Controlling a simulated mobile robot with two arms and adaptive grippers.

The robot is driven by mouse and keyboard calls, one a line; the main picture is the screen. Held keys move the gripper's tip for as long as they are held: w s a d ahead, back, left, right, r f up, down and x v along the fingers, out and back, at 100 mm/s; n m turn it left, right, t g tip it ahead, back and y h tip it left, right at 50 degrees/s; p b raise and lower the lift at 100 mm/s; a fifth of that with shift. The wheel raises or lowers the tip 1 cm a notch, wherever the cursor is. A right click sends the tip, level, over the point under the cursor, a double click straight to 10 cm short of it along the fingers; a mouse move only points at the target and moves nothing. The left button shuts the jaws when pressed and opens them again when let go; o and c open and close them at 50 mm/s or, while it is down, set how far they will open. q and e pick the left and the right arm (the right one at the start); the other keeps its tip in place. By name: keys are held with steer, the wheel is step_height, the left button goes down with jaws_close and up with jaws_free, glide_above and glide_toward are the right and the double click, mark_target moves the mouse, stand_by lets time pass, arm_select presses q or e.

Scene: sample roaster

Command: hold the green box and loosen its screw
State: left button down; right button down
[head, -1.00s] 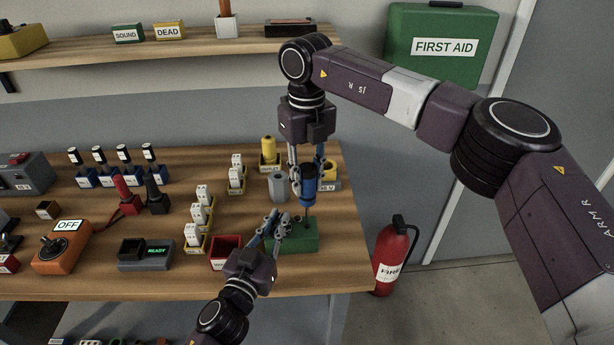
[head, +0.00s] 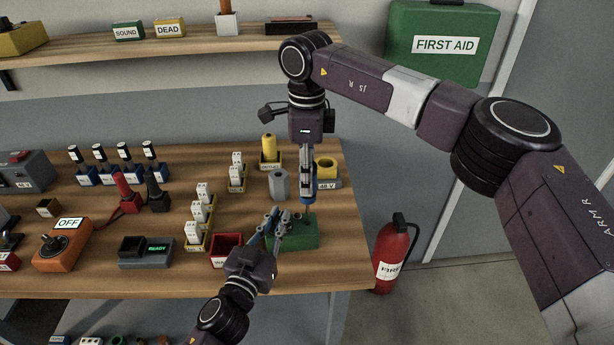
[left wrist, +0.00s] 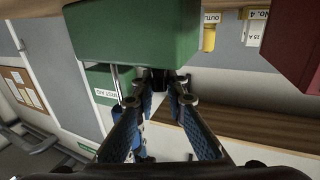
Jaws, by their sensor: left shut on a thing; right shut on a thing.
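The green box (head: 304,238) lies near the right end of the wooden table; it also fills the top of the left wrist view (left wrist: 135,30). My left gripper (head: 281,218) is shut at the box's left side. In the left wrist view its fingers close around a small dark part by the box. My right gripper (head: 306,188) is shut on a blue-handled screwdriver (head: 314,188), upright above the box. Its thin shaft (left wrist: 116,82) reaches down to the box's top. The screw is hidden, and I cannot tell whether the tip sits in it.
Holders with white blocks (head: 203,192) are to the left. The table's front edge is just below the box. A fire extinguisher (head: 392,258) stands right of the table.

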steer(key=n, duration=0.4)
steer(key=shift+s+n, duration=0.1)
steer(key=shift+n, duration=0.2)
steer(key=n, duration=0.8)
steer(key=shift+n, duration=0.3)
steer(key=n, duration=0.4)
steer(key=shift+m, duration=0.6)
steer(key=shift+r, duration=0.15)
steer(key=shift+r, duration=1)
